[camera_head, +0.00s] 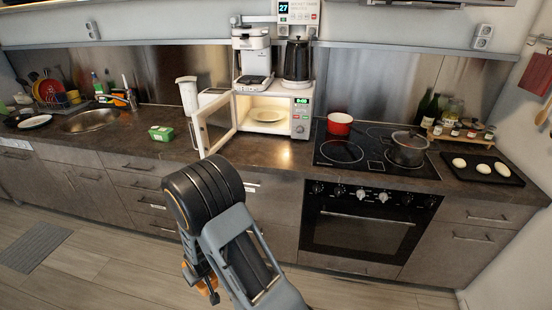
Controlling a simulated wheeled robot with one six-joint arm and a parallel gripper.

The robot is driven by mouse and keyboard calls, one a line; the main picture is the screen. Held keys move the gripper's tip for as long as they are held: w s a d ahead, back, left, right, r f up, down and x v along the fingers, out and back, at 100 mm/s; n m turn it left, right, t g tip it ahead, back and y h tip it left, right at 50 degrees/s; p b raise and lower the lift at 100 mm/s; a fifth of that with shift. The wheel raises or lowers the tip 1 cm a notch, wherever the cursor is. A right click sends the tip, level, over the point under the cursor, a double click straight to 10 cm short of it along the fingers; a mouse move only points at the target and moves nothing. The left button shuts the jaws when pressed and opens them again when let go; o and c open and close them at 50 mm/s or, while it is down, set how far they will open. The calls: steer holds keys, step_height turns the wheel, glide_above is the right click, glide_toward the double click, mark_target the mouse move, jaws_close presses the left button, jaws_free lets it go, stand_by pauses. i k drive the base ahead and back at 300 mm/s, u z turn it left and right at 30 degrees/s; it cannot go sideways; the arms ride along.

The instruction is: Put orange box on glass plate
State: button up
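A round plate (268,115) lies inside the lit, open microwave (274,128) on the counter; its pale surface shows through the open front. My gripper (198,282) is low in front of the cabinets, left of the middle, and is mostly hidden by my own arm. A small patch of orange (208,289) shows beside it; I cannot tell whether it is the orange box or part of my gripper. No orange box is clearly visible on the counter. I cannot see the fingertips or whether they hold anything.
The microwave door (214,124) stands open to the left. To the right are the stove, a red pot (340,124), a grey pot (408,148) and a black tray (478,167).

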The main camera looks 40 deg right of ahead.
mark_target(268, 115)
steer(key=z, duration=0.95)
